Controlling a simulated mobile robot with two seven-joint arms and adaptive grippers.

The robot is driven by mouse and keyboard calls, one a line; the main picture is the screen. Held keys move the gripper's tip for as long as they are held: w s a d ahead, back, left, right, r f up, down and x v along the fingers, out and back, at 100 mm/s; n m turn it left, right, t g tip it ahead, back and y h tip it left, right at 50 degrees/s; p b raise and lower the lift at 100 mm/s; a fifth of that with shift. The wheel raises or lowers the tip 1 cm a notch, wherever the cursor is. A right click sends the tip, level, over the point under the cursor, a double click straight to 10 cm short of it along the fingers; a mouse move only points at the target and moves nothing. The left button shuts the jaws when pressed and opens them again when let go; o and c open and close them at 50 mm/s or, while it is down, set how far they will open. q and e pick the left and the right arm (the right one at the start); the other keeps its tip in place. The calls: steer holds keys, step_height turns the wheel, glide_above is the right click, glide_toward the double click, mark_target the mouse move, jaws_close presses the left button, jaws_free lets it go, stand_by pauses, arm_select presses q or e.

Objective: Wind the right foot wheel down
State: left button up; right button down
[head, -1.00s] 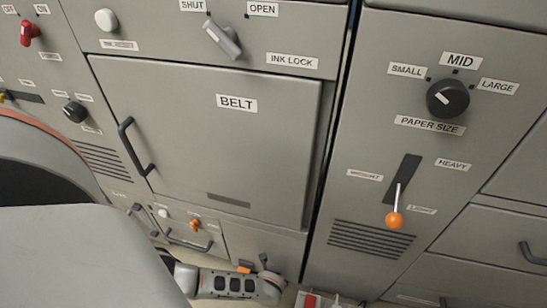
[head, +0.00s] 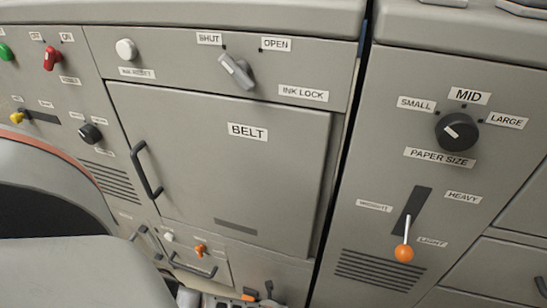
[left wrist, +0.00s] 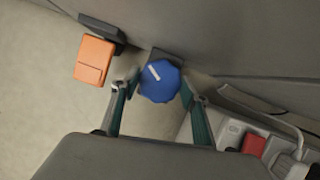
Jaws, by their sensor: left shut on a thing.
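A blue foot wheel (left wrist: 160,80) with a white mark on its face shows in the left wrist view, in front of a dark mount at the machine's lower edge. My left gripper (left wrist: 160,88) has one finger on each side of the wheel and is shut on it. No label for the wheel is readable. The wheel and the left gripper's fingers cannot be made out in the head view. My right gripper is in neither current view.
An orange pedal-like block (left wrist: 93,60) is left of the wheel. A grey tray with a red item (left wrist: 253,145) is at lower right. Above are the BELT door (head: 215,165), an orange-tipped lever (head: 404,253) and the paper size knob (head: 457,131).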

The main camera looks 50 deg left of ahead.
arm_select(q)
steer(key=m, duration=0.2)
steer(key=shift+a+m+t+h+p, duration=0.1)
steer(key=shift+m+t+h+p, duration=0.2)
steer(key=shift+m+h, duration=0.1)
steer(key=shift+s+m+h, duration=0.1)
steer(key=shift+m+h, duration=0.2)
steer(key=shift+m, duration=0.8)
arm_select(e)
steer(key=shift+w+d+n, duration=0.15)
steer(key=shift+d+n, duration=0.35)
steer(key=shift+d, duration=0.2)
arm_select(q)
steer(key=shift+s, duration=0.1)
steer(key=o, duration=1.1)
arm_select(e)
steer(key=shift+f, duration=0.1)
